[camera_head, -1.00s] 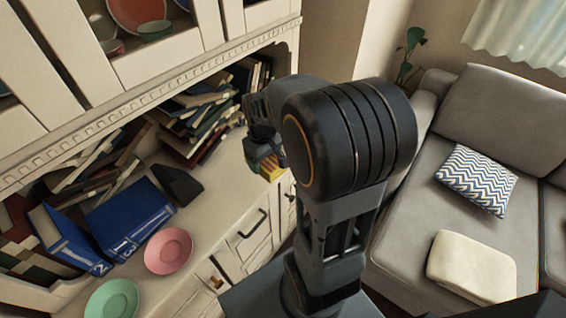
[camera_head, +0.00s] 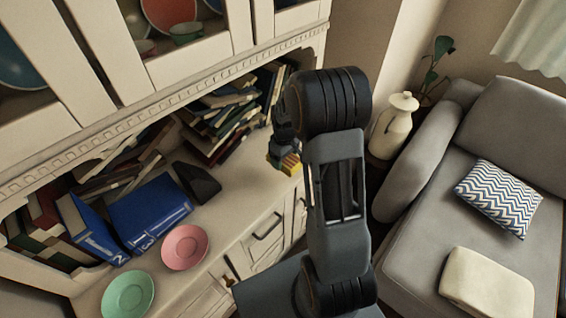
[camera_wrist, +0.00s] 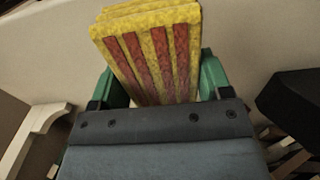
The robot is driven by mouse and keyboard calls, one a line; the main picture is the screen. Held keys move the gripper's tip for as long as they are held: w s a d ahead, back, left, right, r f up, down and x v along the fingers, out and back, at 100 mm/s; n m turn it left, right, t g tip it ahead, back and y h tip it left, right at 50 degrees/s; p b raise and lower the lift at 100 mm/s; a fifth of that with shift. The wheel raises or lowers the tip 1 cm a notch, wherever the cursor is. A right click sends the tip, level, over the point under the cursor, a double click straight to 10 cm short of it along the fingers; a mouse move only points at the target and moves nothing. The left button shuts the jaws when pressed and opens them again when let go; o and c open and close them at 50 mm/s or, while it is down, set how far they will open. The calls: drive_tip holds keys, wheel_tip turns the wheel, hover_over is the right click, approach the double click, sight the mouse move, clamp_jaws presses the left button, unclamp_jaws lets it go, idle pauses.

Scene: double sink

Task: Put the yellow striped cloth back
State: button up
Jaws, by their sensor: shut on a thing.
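The yellow striped cloth (camera_wrist: 150,45) is a folded yellow block with red stripes, held between the green fingers of my gripper (camera_wrist: 155,82) in the wrist view. In the head view the cloth (camera_head: 291,162) shows small at the end of my arm, over or at the right end of the cabinet's counter. My gripper (camera_head: 280,152) is partly hidden behind my arm there. I cannot tell whether the cloth touches the counter.
A pink plate (camera_head: 185,247) and a green plate (camera_head: 128,295) lie on the counter (camera_head: 222,217). Blue binders (camera_head: 148,215), a dark object (camera_head: 197,182) and piled books (camera_head: 222,120) stand behind. A cream jug (camera_head: 392,128) and a grey sofa (camera_head: 420,245) are at right.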

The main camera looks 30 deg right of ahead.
drive_tip(key=shift+w+d+f, duration=0.15)
drive_tip(key=shift+w+f, duration=0.65)
drive_tip(key=shift+f, duration=0.25)
drive_tip(key=shift+f+p, duration=0.4)
drive_tip(key=shift+f, duration=1.1)
drive_tip(key=shift+f, duration=0.15)
drive_tip(key=o, duration=1)
drive_tip(key=shift+c, duration=0.2)
